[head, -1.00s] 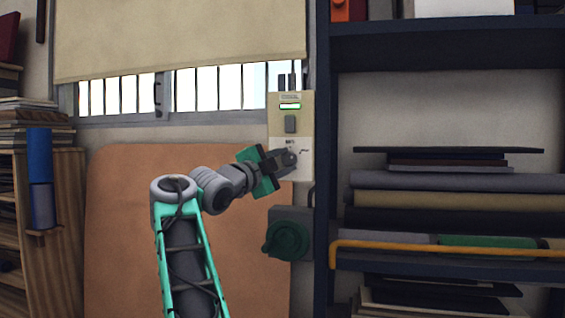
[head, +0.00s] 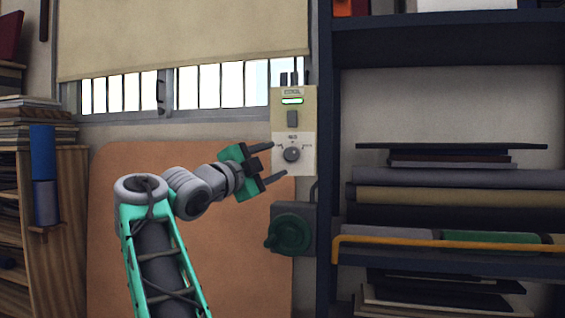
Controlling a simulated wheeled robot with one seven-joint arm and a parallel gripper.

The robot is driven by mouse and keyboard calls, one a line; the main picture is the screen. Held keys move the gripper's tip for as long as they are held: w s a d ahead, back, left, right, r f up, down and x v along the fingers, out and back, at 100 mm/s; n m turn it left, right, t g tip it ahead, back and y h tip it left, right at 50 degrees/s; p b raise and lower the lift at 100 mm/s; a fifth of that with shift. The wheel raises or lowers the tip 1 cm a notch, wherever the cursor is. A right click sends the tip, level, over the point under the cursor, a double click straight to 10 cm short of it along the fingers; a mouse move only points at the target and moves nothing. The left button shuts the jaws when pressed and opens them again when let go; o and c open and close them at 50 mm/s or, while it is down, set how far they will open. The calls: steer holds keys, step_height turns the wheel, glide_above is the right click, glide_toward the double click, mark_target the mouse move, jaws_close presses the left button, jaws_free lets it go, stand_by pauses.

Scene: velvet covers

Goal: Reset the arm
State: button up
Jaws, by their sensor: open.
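My gripper (head: 280,160) is open and empty, just left of a dark round knob (head: 291,154) as seen in the head view. Its two fingers point right, one above and one below the knob's level, and I see no contact with the knob. The knob sits on the lower part of a beige wall panel (head: 306,166). My arm comes up from the bottom left and bends right at the elbow.
A grey box with a green round handle (head: 287,234) is on the wall below the panel. A dark shelf (head: 450,50) with rolls and boards stands right. A brown board (head: 130,200) leans behind my arm. A wooden rack (head: 68,210) stands left.

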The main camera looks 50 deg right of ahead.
steer(key=shift+a+f, duration=0.15)
steer(key=shift+a, duration=0.6)
steer(key=w+a+f+n+t+y+p, duration=0.2)
steer(key=w+a+n+t+y+p, duration=0.3)
steer(key=w+n, duration=0.4)
steer(key=w+a+f+n+t+y+p, duration=0.3)
steer(key=a+f+n+y+p, duration=0.45)
steer(key=a+f+n, duration=0.6)
steer(key=s+a+f+n+g+y+p, duration=0.5)
steer(key=s+a+f+n+y+p, duration=0.1)
steer(key=s+a+f, duration=1.3)
steer(key=shift+s+a+f+n+g+y, duration=0.4)
steer(key=shift+a+f+n+y, duration=0.3)
steer(key=shift+a+n, duration=0.55)
